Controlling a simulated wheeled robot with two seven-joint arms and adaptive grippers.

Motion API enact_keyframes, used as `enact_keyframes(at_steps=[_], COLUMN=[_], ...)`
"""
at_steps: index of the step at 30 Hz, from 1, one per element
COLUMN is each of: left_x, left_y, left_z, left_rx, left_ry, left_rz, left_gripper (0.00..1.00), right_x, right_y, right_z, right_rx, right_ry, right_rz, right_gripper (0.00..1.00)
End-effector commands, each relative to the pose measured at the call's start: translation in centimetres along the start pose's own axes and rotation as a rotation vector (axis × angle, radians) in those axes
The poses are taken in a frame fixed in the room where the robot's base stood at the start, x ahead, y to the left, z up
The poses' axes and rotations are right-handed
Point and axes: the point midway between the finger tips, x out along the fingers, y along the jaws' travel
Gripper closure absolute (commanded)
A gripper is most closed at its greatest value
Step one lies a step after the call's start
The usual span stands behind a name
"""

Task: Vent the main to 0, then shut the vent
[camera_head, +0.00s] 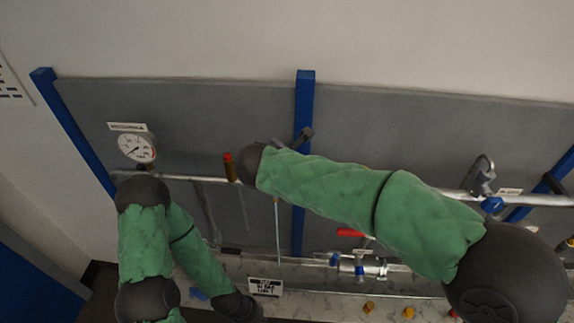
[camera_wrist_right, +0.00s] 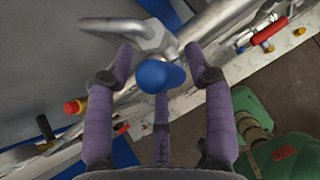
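A round white gauge (camera_head: 138,147) sits at the left end of the horizontal main pipe (camera_head: 550,200) in the head view; its needle is too small to read surely. In the right wrist view my right gripper (camera_wrist_right: 165,82) has its purple fingers spread around a blue knob (camera_wrist_right: 160,76) on a silver valve body. The fingers look apart from the knob. A curved silver lever (camera_wrist_right: 112,27) rises beside it.
A red-capped brass fitting (camera_head: 229,167) stands on the pipe. A silver lever valve with blue part (camera_head: 491,204) is at the right. A red-handled valve (camera_head: 350,232) lies on the lower line. Blue posts (camera_head: 304,95) cross the grey panel. My right arm covers much of the pipe.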

Motion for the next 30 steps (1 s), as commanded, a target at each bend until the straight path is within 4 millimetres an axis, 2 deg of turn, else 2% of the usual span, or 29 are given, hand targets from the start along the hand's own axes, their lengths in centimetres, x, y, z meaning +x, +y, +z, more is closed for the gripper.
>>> enact_keyframes(at_steps=[9, 14, 24, 30], left_x=[0.0, 0.0, 0.0, 0.0], left_y=[0.0, 0.0, 0.0, 0.0], left_z=[0.0, 0.0, 0.0, 0.0], left_rx=[0.0, 0.0, 0.0, 0.0], left_ry=[0.001, 0.001, 0.0, 0.0], left_rz=[0.0, 0.0, 0.0, 0.0], left_gripper=[1.0, 1.0, 1.0, 1.0], right_x=[-0.2, -1.5, -8.0, -10.8], right_y=[0.0, 0.1, 0.1, 0.1], right_z=[0.2, 0.2, 0.2, 0.1], right_rx=[0.006, 0.006, 0.006, 0.004], right_ry=[-0.002, -0.002, -0.003, -0.002], right_rz=[0.003, 0.005, 0.006, 0.004], right_gripper=[0.42, 0.42, 0.42, 0.42])
